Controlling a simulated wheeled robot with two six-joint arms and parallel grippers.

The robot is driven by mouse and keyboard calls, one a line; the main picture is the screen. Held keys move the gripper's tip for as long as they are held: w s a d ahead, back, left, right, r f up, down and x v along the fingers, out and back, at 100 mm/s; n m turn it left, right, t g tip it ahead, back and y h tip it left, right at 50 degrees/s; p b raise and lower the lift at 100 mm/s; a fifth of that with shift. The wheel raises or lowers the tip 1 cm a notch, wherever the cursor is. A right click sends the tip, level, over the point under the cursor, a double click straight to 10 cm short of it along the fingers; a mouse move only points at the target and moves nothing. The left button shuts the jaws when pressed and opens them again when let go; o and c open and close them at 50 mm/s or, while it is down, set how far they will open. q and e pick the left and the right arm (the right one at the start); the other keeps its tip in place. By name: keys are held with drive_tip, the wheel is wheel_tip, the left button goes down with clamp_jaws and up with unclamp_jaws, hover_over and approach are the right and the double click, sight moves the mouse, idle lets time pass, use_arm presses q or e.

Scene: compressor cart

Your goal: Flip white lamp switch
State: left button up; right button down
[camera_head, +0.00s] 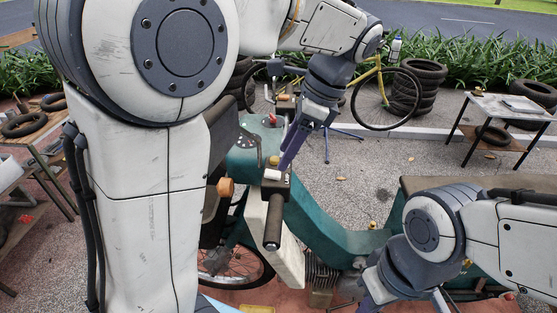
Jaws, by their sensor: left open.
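The white lamp switch (273,175) is a small pale piece on the dark control box of a handlebar, beside a black grip (272,228). I cannot tell whether a finger touches the switch. My right gripper (374,288) is low in the picture, well away from the switch, and its fingertips are cut off by the bottom edge.
The handlebar belongs to a teal scooter-like vehicle (335,236) that fills the middle. An orange lamp (225,187) sticks out to its left. A bicycle (380,98), stacked tires (414,85) and a table (500,107) stand behind.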

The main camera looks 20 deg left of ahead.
sight(273, 173)
use_arm(q)
drive_tip(key=shift+p+x, duration=0.45)
drive_tip(key=shift+x, duration=1.95)
clamp_jaws()
drive_tip(key=shift+s+a+r+h, duration=0.15)
drive_tip(key=shift+a+h, duration=0.25)
drive_tip(key=shift+h, duration=0.4)
drive_tip(key=shift+a+t+h, duration=0.15)
drive_tip(key=shift+t+h, duration=0.25)
drive_tip(key=shift+h, duration=0.1)
drive_tip(key=shift+a+t+h, duration=0.15)
drive_tip(key=shift+t+h, duration=0.15)
drive_tip(key=shift+h, duration=0.7)
